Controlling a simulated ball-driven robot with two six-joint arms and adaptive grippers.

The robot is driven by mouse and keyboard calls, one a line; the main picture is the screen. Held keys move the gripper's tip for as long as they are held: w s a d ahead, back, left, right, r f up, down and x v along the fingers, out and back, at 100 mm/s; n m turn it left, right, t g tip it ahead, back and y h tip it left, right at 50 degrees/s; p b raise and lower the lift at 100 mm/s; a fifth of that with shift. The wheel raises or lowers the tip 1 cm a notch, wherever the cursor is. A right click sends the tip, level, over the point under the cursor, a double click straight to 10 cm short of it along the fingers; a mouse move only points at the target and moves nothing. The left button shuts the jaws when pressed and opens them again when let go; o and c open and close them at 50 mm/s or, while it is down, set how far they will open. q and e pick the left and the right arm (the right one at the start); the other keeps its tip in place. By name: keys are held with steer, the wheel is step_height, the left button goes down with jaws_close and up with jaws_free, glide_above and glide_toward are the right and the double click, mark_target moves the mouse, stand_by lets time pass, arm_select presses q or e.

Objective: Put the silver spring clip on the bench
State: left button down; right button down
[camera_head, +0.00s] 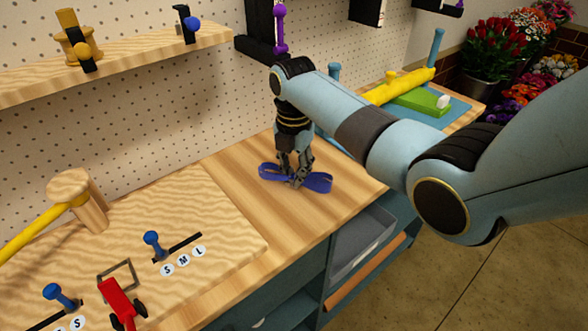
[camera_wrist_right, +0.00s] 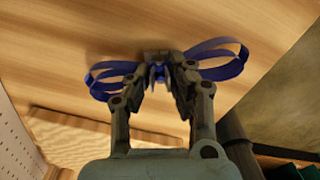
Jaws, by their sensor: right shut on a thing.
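My right gripper (camera_head: 297,180) points down over the light wooden bench (camera_head: 340,205). Its fingers are shut on the middle of a blue ribbon bow (camera_head: 318,182), whose loops stick out on both sides. In the right wrist view the bow's loops (camera_wrist_right: 222,72) spread left and right of the fingertips (camera_wrist_right: 158,70), with the blue knot between them. The bow is at or just above the bench top; I cannot tell if it touches. I cannot make out a silver spring clip in either view. My left gripper is not in view.
A raised wooden board (camera_head: 190,235) with blue pegs (camera_head: 152,240) and a red tool (camera_head: 120,300) lies at the left. A grey drawer (camera_head: 360,245) is below the bench front. A green block (camera_head: 420,101) lies at the back right. Bare bench surrounds the bow.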

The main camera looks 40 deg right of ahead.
mark_target(294, 169)
steer(key=c, duration=1.2)
jaws_free()
steer(key=shift+f, duration=0.1)
step_height(294, 169, up, 12)
steer(key=shift+b, duration=0.4)
